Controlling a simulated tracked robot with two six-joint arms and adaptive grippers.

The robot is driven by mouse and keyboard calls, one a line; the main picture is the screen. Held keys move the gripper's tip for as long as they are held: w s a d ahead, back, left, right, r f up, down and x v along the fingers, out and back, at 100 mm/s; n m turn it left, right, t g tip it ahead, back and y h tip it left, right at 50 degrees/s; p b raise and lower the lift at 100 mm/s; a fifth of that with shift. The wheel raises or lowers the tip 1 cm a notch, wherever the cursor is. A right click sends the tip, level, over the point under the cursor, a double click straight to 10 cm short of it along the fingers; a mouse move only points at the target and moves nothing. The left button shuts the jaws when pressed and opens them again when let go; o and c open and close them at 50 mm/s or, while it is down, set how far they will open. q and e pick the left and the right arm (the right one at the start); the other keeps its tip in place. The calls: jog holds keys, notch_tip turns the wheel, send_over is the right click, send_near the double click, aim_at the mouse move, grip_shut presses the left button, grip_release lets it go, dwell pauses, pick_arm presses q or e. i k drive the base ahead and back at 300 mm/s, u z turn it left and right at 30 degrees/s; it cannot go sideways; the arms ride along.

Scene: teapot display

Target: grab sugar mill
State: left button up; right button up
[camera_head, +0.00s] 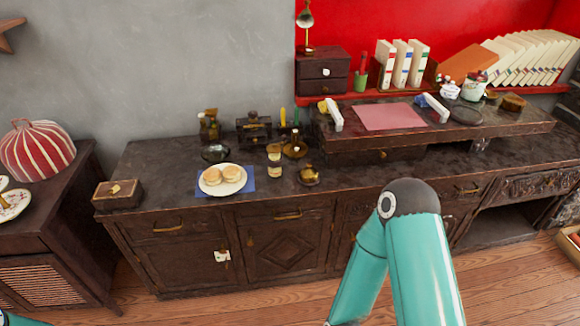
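I cannot tell for sure which item is the sugar mill. A small upright jar-like item (274,160) with a pale label and dark top stands near the middle of the long dark sideboard (150,165), right of a plate. A dark box-shaped item with a top fitting (253,130) stands behind it, and a dark brownish bottle-like item (209,126) is to the left. My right arm rises from the bottom, its elbow in front of the sideboard; its gripper is below the frame. Only a sliver of my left arm shows at bottom left; its gripper is out of view.
A white plate with buns (222,190) sits on a blue cloth. Brass pots (309,176) stand close to the right of the jar-like item. A wooden box (117,194) is at the left end. A raised shelf (470,124) fills the right side.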

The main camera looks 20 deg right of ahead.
aim_at(274, 158)
jog(key=u, duration=0.15)
jog(key=i, duration=0.95)
jog(key=z, duration=0.05)
